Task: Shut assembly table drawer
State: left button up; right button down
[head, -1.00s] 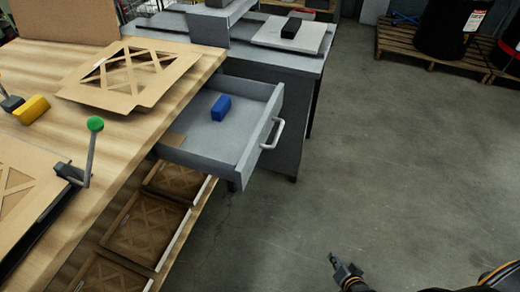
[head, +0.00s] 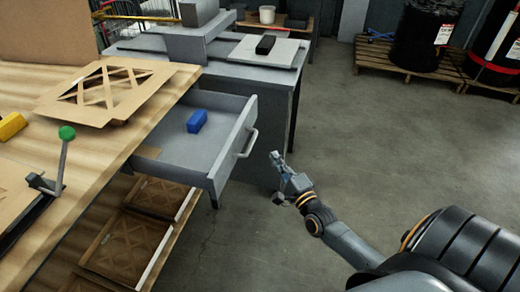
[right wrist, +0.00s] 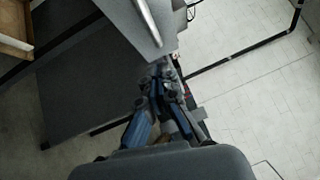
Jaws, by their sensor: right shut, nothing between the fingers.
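The grey drawer (head: 218,152) of the assembly table is pulled open and juts out to the right of the wooden tabletop (head: 120,140). A blue block (head: 197,121) and a flat brown piece (head: 152,154) lie inside it. Its light handle (head: 247,143) is on the front panel. My right gripper (head: 276,158) is shut and empty, just to the right of the handle with a small gap in the head view. In the right wrist view the gripper (right wrist: 158,72) is close to the drawer front (right wrist: 130,18); whether it touches cannot be told. My left gripper is out of view.
Cardboard frames (head: 105,90) and a green-knobbed lever (head: 66,133) are on the tabletop. Crates (head: 130,245) stand below the drawer. A grey bench (head: 265,82) stands behind it. The floor (head: 370,150) to the right is clear up to the pallet (head: 405,62) with drums.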

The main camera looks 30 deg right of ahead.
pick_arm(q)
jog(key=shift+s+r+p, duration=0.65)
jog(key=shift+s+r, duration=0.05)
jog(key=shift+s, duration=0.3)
pick_arm(e)
jog(key=w, duration=0.1)
jog(key=w+a, duration=0.1)
jog(key=w, duration=0.1)
jog(key=w+a+r, duration=0.1)
jog(key=w, duration=0.1)
jog(key=shift+a, duration=0.25)
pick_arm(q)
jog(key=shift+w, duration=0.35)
